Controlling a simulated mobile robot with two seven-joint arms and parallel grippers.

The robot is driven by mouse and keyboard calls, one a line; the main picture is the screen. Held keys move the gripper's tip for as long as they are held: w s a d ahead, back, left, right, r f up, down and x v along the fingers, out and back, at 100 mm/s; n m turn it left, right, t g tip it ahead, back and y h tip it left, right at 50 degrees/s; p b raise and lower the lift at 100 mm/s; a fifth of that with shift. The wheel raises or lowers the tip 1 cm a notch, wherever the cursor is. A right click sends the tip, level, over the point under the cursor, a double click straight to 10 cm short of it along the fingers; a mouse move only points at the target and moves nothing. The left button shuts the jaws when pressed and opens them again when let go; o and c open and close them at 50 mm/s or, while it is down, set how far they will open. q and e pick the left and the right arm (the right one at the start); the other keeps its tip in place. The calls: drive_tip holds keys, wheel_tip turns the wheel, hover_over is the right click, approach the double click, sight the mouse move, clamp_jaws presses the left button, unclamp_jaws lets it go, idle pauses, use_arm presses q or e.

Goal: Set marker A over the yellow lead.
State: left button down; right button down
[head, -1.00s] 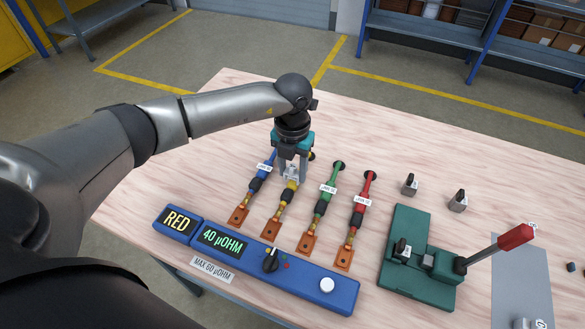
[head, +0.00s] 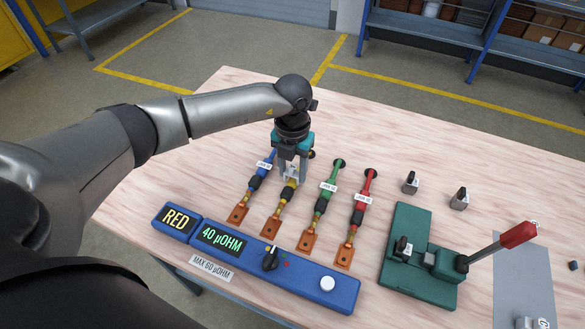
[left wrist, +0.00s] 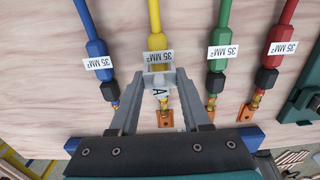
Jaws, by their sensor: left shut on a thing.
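The yellow lead (left wrist: 154,22) runs from the back of the table down to a copper lug (head: 271,227), between the blue and green leads. It bears a 35 MM² label. Marker A (left wrist: 158,82), a small pale grey piece with a black A, sits between the fingertips of my left gripper (head: 291,172). The left gripper (left wrist: 158,88) is shut on it, directly over the yellow lead near its dark sleeve. The fingers hide part of the lead, and I cannot tell whether the marker touches it. My right gripper is not in view.
Beside it lie the blue lead (head: 265,166), green lead (head: 337,172) and red lead (head: 368,184). A blue meter (head: 310,283) reads RED and 40 µOHM. A green lever press (head: 420,282) and grey mat (head: 522,280) stand to the right. Two small grey blocks (head: 410,184) stand behind the press.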

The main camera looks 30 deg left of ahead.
sight(292, 167)
use_arm(q)
drive_tip(key=shift+f+b, duration=0.9)
drive_tip(key=shift+f, duration=0.45)
drive_tip(key=shift+c, duration=1.4)
unclamp_jaws()
drive_tip(key=shift+r, duration=0.1)
wheel_tip(292, 167, up, 15)
drive_tip(key=p, duration=0.1)
drive_tip(key=shift+s, duration=0.1)
